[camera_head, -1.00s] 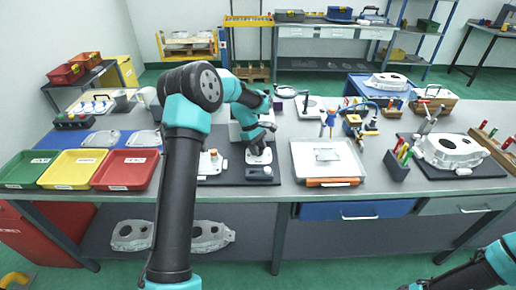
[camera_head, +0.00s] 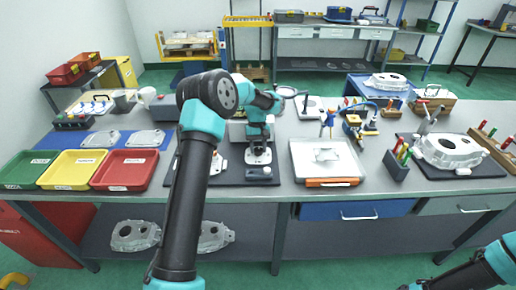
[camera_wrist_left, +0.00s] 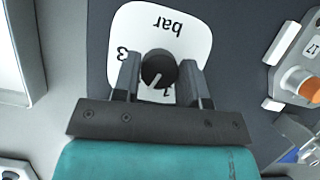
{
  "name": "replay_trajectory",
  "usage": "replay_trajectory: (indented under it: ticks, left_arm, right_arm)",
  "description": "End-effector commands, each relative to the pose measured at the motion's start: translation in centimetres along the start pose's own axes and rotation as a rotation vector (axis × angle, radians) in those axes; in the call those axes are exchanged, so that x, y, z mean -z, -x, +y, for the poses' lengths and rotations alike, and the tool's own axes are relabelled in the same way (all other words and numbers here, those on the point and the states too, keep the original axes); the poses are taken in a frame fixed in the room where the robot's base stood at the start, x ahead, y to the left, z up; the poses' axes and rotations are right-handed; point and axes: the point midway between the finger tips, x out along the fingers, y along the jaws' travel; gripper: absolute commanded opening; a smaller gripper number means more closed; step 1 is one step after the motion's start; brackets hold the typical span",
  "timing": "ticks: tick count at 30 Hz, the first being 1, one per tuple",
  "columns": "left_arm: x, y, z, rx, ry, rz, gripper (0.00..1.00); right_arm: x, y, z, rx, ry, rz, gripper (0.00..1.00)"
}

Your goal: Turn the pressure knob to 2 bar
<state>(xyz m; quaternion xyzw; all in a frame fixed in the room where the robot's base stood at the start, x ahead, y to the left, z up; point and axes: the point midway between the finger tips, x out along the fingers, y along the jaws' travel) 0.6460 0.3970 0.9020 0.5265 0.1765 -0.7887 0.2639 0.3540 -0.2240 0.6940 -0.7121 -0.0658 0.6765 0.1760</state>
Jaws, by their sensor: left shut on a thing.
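The pressure knob (camera_wrist_left: 159,68) is a round black knob with a white pointer line. It stands on a white dial plate (camera_wrist_left: 182,25) marked "bar", which shows upside down in the left wrist view. A 3 shows left of the knob and a 1 partly shows below it; the 2 is not visible. The pointer slants toward the lower left of that view. My left gripper (camera_wrist_left: 160,76) is shut on the knob, one finger on each side. In the head view the left gripper (camera_head: 258,146) is over the dial plate (camera_head: 259,158). My right gripper is out of view.
A casting with an orange part (camera_wrist_left: 302,82) lies right of the dial in the wrist view. A dark mat lies around the dial.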

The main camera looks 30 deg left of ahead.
Motion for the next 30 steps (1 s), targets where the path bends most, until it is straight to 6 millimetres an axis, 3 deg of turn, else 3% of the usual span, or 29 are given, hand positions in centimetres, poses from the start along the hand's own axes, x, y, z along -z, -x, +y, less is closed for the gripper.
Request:
replay_trajectory:
  ticks: [12,26,27,30]
  left_arm:
    - [0.01,0.01,0.06,0.079,-0.193,0.001,0.16]
    - [0.02,0.01,0.06,0.087,-0.210,0.001,0.16]
    - [0.02,0.00,0.06,0.087,-0.210,0.001,0.40]
    - [0.02,0.00,0.06,0.087,-0.210,0.001,0.50]
  right_arm:
    - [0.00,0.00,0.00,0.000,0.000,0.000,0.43]
    - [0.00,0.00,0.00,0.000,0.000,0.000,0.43]
    - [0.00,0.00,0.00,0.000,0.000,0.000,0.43]
    - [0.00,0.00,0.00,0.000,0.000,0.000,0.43]
